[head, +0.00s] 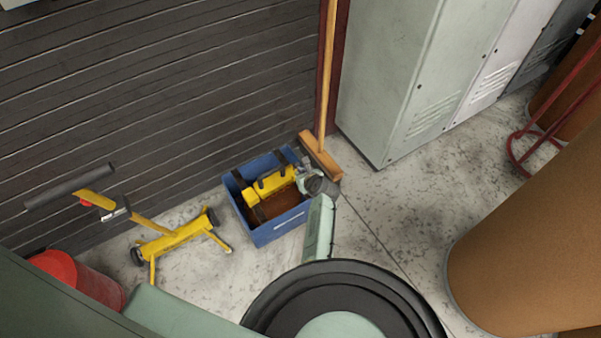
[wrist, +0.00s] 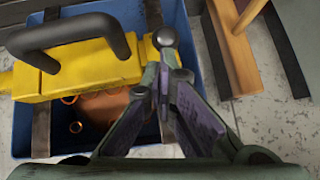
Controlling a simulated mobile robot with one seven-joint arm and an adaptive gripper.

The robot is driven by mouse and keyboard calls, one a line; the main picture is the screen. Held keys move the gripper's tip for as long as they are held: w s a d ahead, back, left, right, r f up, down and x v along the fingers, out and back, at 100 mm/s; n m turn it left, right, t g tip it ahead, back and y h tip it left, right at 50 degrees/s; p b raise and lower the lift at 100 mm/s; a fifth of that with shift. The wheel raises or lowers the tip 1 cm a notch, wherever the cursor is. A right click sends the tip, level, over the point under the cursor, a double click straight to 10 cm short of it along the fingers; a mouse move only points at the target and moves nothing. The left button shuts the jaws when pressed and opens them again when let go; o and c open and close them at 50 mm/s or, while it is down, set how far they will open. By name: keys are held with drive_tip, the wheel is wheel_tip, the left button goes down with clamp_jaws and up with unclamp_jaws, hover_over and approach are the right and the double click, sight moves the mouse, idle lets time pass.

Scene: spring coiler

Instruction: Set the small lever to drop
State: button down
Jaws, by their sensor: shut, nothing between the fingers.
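A yellow machine (head: 257,195) sits inside a blue crate (head: 275,234). In the wrist view the yellow body (wrist: 95,70) carries a large black bent handle (wrist: 65,28). A small grey ball knob on a short stem (wrist: 165,37) stands at its right end, possibly the small lever. Which setting it is in cannot be told. My gripper (head: 308,181) is over the crate's right side. In the wrist view my gripper (wrist: 164,72) has its fingertips together, empty, just below the knob. Whether they touch it is unclear, and they hide its lower part.
A broom (head: 321,158) leans on the wall right behind the crate. Grey lockers (head: 385,90) stand behind right. A yellow wheeled stand (head: 170,241) and a red bucket (head: 85,280) are at left. Large brown cylinders (head: 530,250) stand at right. Floor between (head: 400,205) is clear.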

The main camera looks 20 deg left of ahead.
drive_tip(key=shift+r, duration=0.25)
drive_tip(key=a+p, duration=0.1)
drive_tip(key=p, duration=0.2)
drive_tip(key=w+r+g+h+p, duration=0.1)
drive_tip(key=p, duration=0.2)
drive_tip(key=shift+w+a+r, duration=0.1)
drive_tip(key=shift+a+r, duration=0.2)
drive_tip(key=shift+a, duration=0.05)
drive_tip(key=shift+w+a+r+p, duration=0.2)
drive_tip(key=shift+w+a+p, duration=0.1)
drive_tip(key=shift+w+a, duration=0.4)
drive_tip(key=shift+s+a, duration=0.1)
drive_tip(key=shift+a, duration=0.05)
drive_tip(key=shift+r, duration=0.15)
idle(0.5)
drive_tip(key=shift+r+p, duration=0.7)
drive_tip(key=shift+p, duration=0.2)
